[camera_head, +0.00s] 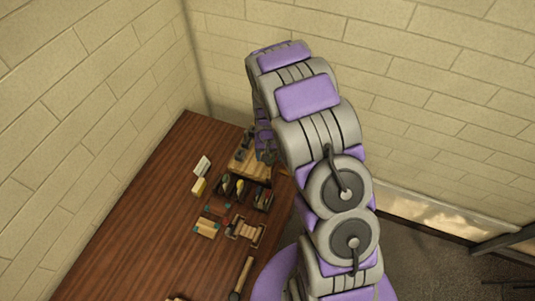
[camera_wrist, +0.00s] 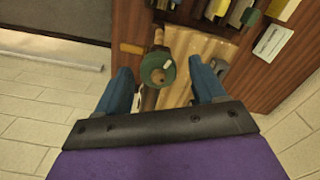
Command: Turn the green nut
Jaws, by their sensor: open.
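The green nut (camera_wrist: 157,71) shows in the wrist view as a round green disc with a pale mark on its upper right and a lighter centre. A threaded-looking rod shows just above it, over a pale wooden board (camera_wrist: 205,45). My gripper (camera_wrist: 165,72) is open, with one blue finger on each side of the nut. A gap shows between the nut and each finger. I cannot tell how far the fingers are above it. In the head view my gripper (camera_head: 265,150) is over the far end of the bench, and the nut cannot be made out there.
A dark divided tray (camera_head: 233,188) stands beside the board on the wooden bench (camera_head: 140,215). A yellow block (camera_head: 198,187), a white card (camera_head: 202,166), a small wooden frame (camera_head: 246,231) and a hammer (camera_head: 241,278) lie nearby. Brick walls close off the far corner. The bench's left side is clear.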

